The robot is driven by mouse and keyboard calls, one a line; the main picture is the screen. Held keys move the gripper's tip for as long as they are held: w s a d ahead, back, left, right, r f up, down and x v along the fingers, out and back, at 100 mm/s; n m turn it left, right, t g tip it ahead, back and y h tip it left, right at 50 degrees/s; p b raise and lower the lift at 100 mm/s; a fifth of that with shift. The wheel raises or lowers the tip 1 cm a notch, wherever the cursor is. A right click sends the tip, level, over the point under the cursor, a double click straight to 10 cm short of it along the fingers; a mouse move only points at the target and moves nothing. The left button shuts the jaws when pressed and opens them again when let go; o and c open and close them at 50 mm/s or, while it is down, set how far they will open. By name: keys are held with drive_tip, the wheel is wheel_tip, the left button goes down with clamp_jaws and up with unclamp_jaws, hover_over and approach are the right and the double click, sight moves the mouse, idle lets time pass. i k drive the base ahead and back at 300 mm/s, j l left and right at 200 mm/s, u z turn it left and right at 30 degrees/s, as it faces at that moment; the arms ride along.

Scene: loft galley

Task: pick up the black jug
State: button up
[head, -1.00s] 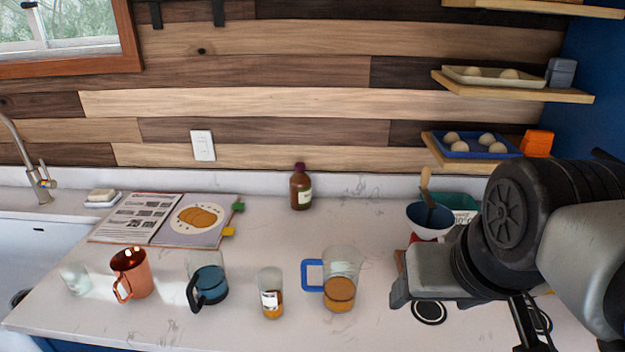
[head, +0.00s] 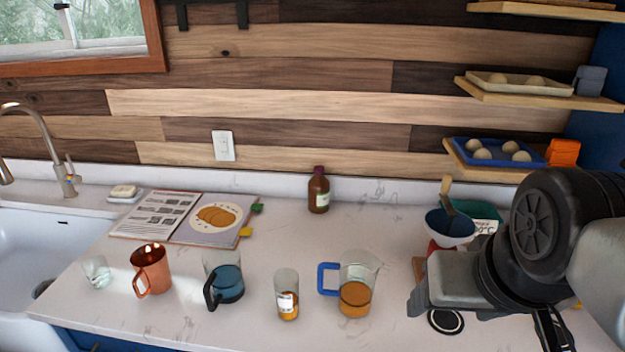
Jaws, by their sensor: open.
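The black jug (head: 227,284) is a clear vessel with a black handle on its left front and blue liquid inside. It stands upright on the white counter (head: 250,325), between a copper mug (head: 153,272) and a small glass (head: 287,298) of amber liquid. My gripper (head: 415,303) is at the right of the head view, well to the right of the jug and apart from it. It is open, and nothing shows between its fingers, which are partly hidden by its own body.
A blue-handled jug (head: 356,291) of amber liquid stands between the small glass and my gripper. A clear glass (head: 96,271) is at far left. Behind are an open book (head: 187,217), a brown bottle (head: 318,191) and a blue bowl (head: 450,226). The middle counter is clear.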

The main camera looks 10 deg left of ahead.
sight(221, 264)
drive_tip(key=j+u, duration=0.25)
drive_tip(key=j, duration=0.9)
drive_tip(key=j+u, duration=0.3)
drive_tip(key=j, duration=0.8)
